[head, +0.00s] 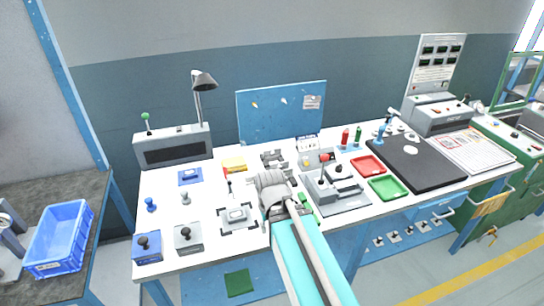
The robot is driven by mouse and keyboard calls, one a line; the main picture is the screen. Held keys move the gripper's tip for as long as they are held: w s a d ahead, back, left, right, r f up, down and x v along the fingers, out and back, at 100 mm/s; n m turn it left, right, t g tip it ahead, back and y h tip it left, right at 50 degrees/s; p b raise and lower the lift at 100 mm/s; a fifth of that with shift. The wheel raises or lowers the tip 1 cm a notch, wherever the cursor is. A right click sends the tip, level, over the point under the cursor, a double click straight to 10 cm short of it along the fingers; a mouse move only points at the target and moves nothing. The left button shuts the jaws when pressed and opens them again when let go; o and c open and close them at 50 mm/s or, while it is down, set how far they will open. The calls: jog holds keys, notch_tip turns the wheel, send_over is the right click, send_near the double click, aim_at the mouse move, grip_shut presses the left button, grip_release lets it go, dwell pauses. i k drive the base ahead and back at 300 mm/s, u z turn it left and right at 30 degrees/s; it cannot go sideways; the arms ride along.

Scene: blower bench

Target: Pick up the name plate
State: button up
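I cannot pick out the name plate with certainty in the head view; small flat parts on the bench are hard to tell apart, and my arm covers part of the middle. My arm reaches over the white bench (215,250) from the front. My gripper (273,157) seems to be the dark shape just beyond the grey wrist, above the middle of the bench. Its fingers are too small to tell whether they are open or hold anything. A light grey part (236,214) lies within dark corner marks left of my wrist.
A yellow item (234,164) and a lamp (202,90) stand left of my gripper. A blue pegboard (281,111) rises behind it. To the right are a grey lever fixture (336,190), red tray (367,165), green tray (388,188) and black mat (420,162).

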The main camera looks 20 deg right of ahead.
aim_at(267, 155)
jog(key=z, duration=0.05)
jog(key=i, duration=0.9)
jog(key=u, duration=0.1)
